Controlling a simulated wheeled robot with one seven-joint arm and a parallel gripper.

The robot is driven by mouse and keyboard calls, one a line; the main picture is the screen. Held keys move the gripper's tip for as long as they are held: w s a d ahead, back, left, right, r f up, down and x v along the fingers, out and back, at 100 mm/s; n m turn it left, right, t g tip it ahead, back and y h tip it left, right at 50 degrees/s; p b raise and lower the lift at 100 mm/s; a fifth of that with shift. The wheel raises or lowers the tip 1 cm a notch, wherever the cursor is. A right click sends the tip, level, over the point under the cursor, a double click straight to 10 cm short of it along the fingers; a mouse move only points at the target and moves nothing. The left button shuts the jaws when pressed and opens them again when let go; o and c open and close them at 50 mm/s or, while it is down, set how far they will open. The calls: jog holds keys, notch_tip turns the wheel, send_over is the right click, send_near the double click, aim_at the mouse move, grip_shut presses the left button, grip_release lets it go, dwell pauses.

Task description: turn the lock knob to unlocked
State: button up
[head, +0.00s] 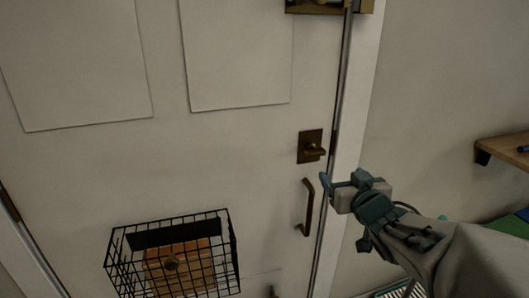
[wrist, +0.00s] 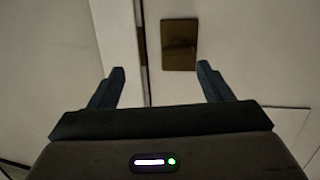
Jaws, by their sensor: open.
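The lock knob (head: 314,151) is a dark bronze thumb-turn on a rectangular plate (head: 304,141), near the right edge of the white door (head: 230,150). My gripper (head: 328,182) is just below and to the right of the knob in the head view, apart from it in the picture. In the wrist view my gripper (wrist: 161,72) has its two dark fingers spread with nothing between them. A dark bronze plate (wrist: 180,45) shows beyond the fingertips, nearer the right one. I cannot make out the knob's shape or angle there.
A bronze pull handle (head: 308,208) sits on the door below the knob, close to my gripper. A brass fitting (head: 330,5) is above. A black wire basket (head: 120,257) hangs lower left. A wooden shelf (head: 503,148) is on the right wall.

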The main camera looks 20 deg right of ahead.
aim_at(317, 155)
jog(key=w+y, duration=0.1)
jog(key=w, duration=0.3)
jog(key=w+a+n+t+y, duration=0.1)
jog(key=w, duration=0.3)
jog(key=w+b, duration=0.1)
jog(key=w, duration=0.3)
jog(key=shift+w+a+t+y, duration=0.15)
jog(key=shift+w+t+y, duration=0.25)
jog(key=c, duration=1)
